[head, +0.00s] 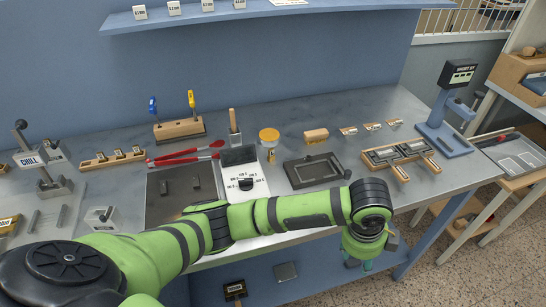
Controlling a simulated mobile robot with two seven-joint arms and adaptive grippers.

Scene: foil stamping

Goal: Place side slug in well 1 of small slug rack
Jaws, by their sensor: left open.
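My left arm reaches in from the lower left and crosses in front of the bench. Its gripper (360,264) hangs fingers down past the bench's front edge, open; the fingertips are small and partly hidden by the wrist. A low wooden rack (112,158) with several small metal pieces stands at the left back of the bench and may be the small slug rack. Two dark blocks (180,184) lie on the dark plate (152,208) left of centre. I cannot tell which piece is the side slug, nor read any well numbers. My right gripper is out of view.
A dial panel (243,200), a dark framed tray (289,178) and a wooden frame fixture (376,166) stand along the bench. Red tongs (185,155) lie behind the plate. A blue press (436,128) stands at right, the CHILL stand (50,185) at left.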

